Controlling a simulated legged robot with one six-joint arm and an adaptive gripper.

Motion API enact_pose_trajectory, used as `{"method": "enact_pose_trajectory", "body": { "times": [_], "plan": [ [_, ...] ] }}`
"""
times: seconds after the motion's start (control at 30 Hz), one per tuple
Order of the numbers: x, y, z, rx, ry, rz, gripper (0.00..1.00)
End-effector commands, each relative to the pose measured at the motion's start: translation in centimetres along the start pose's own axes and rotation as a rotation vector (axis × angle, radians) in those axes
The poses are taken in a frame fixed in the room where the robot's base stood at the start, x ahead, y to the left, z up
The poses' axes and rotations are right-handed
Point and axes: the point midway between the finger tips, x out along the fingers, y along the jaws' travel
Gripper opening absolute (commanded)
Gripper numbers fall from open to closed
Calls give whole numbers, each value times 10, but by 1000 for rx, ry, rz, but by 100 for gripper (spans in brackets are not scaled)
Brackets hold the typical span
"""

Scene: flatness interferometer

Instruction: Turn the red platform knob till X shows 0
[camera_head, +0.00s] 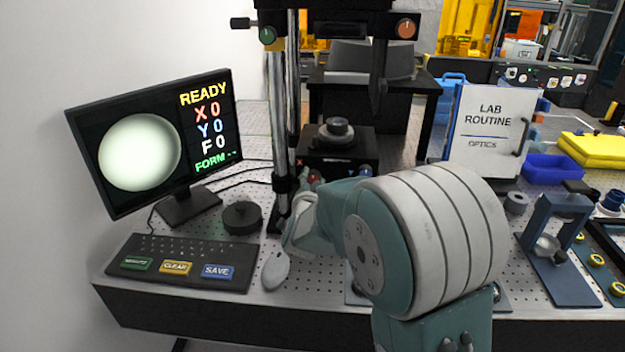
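The monitor (150,140) at the left reads READY, with X 0, Y 0, F 0 and FORM with dashes, beside a pale round disc. The red platform knob (315,177) shows only in part on the front of the dark platform (338,158), below a small red X mark. My gripper (304,183) is close to this knob, at its left and front. My own arm hides much of the gripper and the lower part of the platform. I cannot tell whether the fingers touch the knob or how far they are apart.
A blue knob (366,171) is on the platform's right front. A keyboard (180,262) with coloured keys, a dark round weight (242,217) and a grey mouse (276,271) lie at the left. A blue stand (557,245) is at the right. An instrument column rises behind my gripper.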

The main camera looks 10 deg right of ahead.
Motion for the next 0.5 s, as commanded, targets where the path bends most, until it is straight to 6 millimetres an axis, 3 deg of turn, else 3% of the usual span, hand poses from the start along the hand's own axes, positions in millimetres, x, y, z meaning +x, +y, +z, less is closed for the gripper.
{"method": "enact_pose_trajectory", "body": {
  "times": [0.03,0.07,0.5],
  "plan": [
    [1,-1,-1,0,2,-2,73],
    [0,-1,-1,0,2,-2,85],
    [-2,0,0,-1,0,0,85]
  ]
}}
